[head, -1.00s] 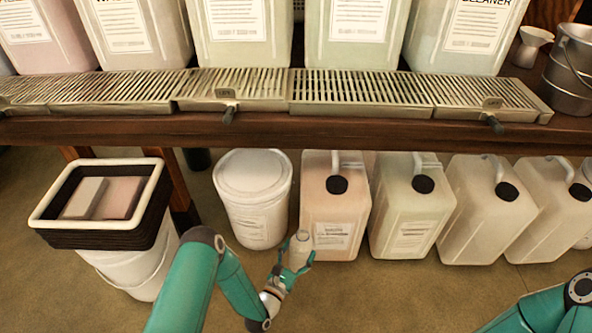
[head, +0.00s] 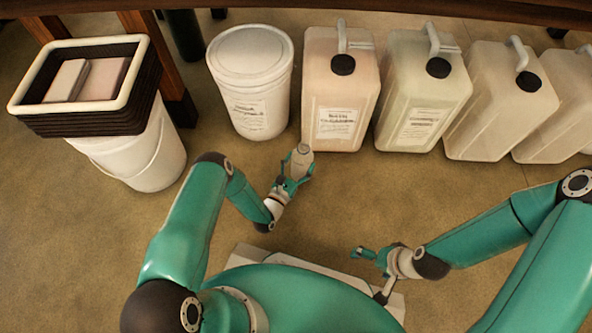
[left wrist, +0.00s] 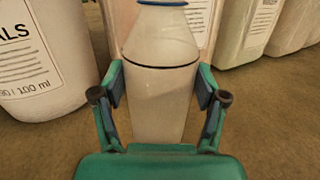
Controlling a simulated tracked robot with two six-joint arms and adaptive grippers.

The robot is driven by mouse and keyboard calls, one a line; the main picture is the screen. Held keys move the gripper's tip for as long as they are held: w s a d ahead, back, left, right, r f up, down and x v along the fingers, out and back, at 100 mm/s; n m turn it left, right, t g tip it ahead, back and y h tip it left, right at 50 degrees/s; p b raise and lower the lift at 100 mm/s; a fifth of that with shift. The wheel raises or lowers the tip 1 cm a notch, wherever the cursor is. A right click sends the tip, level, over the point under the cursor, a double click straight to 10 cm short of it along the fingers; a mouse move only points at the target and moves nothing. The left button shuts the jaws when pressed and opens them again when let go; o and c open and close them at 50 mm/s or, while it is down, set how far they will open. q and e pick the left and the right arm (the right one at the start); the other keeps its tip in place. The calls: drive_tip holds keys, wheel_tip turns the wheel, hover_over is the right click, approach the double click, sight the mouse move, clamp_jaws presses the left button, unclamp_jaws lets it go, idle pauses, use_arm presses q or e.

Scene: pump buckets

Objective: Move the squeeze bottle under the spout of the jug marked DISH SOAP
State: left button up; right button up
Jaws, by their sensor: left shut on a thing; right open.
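The squeeze bottle (head: 301,160) is pale and translucent, and my left gripper (head: 291,183) is shut on it in front of the floor jugs. In the left wrist view the bottle (left wrist: 160,75) stands upright between the two fingers (left wrist: 160,98), with a dark line around its body and a blue edge at its top. My right gripper (head: 372,270) is open and empty, low in the head view near my base. No jug marked DISH SOAP can be read; the jugs on the bench are out of the head view now.
A white lidded bucket (head: 251,85), a pinkish jug (head: 339,100), a greenish jug (head: 420,105) and more jugs (head: 495,105) stand along the floor under the bench edge (head: 300,8). Floor between is clear.

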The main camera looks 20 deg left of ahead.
use_arm(q)
wheel_tip(320, 180, down, 4)
drive_tip(key=shift+f+b, duration=0.2)
drive_tip(key=shift+b, duration=0.95)
drive_tip(key=shift+r, duration=0.1)
drive_tip(key=o, duration=1.2)
drive_tip(key=shift+c, duration=0.2)
